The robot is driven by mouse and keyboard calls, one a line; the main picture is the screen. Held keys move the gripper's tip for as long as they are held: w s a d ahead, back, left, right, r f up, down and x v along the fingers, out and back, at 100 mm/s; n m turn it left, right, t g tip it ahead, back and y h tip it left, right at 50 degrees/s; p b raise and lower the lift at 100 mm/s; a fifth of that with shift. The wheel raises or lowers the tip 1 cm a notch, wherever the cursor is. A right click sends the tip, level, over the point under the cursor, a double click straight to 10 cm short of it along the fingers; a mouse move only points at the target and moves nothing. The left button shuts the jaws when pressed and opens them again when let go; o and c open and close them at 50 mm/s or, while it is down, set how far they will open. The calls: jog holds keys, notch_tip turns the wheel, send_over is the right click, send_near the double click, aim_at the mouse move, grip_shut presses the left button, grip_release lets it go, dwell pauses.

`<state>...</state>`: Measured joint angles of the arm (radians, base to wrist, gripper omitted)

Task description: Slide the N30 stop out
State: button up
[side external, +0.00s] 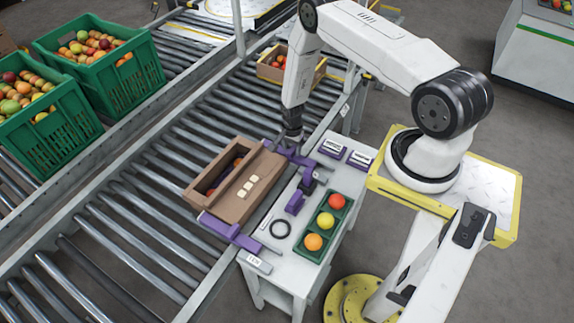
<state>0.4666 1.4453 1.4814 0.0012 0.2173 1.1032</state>
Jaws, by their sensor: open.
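Two purple stops lie across the near rail of the roller conveyor, one at the far end of a brown box (217,205) and one at its near end. The far stop (300,159) is right below my gripper (291,140). The near stop (232,233) has a white label (258,263) beside it on the rail; the writing is too small to read, so I cannot tell which stop is N30. My gripper points down at the far stop's rail end. Its jaws are open, small and dark; whether they touch the stop is unclear.
A wooden crate (268,72) stands farther along the rollers. Green crates (55,150) stand left.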

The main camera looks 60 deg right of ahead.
jog(key=shift+r, duration=1.35)
jog(key=shift+r, duration=0.1)
notch_tip(320, 180, up, 7)
dwell(0.5)
notch_tip(320, 180, up, 17)
jog(key=n+t, duration=0.1)
jog(key=n, duration=0.8)
send_over(292, 149)
jog(key=a, duration=1)
jog(key=s+a+r+n+t, duration=0.1)
jog(key=s+a+r+n, duration=0.8)
jog(key=r, duration=0.1)
jog(key=shift+t, duration=0.3)
